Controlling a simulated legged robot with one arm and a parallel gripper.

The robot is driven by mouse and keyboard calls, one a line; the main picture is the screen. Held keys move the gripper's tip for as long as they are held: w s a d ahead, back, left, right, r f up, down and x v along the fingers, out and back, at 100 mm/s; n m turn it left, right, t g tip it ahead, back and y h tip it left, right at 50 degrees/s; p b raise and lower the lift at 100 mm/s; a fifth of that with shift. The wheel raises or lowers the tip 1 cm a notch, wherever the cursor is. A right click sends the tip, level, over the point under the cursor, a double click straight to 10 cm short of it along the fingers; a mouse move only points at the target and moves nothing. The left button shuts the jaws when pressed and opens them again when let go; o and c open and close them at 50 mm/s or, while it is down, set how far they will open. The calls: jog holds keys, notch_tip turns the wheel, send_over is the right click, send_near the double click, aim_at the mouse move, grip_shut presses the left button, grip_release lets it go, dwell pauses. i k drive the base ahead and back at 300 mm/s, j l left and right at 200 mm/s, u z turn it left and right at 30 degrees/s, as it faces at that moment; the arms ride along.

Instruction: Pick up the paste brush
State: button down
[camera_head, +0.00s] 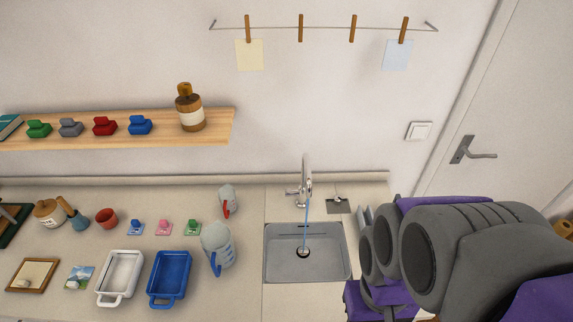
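A wooden handle (66,206), likely the paste brush's, leans up and left out of a small blue-grey pot (80,220) at the left of the counter. The brush's lower end is hidden in or behind the pot. A cream jar with a brown top (48,212) stands close on its left. My arm fills the lower right, far from the pot, in front of the counter's right end. My gripper's fingers cannot be made out among the grey and purple arm parts, so their state is unclear.
A red cup (106,218), white tray (121,277), blue tray (170,278) and measuring jug (217,249) stand on the counter (240,298). A sink (280,265) with running tap lies right of them. A shelf (155,142) with a bottle (190,112) hangs above.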

aim_at(61, 202)
jog(key=k+j+u, duration=0.1)
jog(key=j+u, duration=0.15)
jog(key=u, duration=0.15)
jog(key=j+u, duration=0.2)
jog(key=u, duration=0.15)
jog(key=j+u, duration=0.55)
jog(key=u, duration=0.2)
jog(key=k+j, duration=0.05)
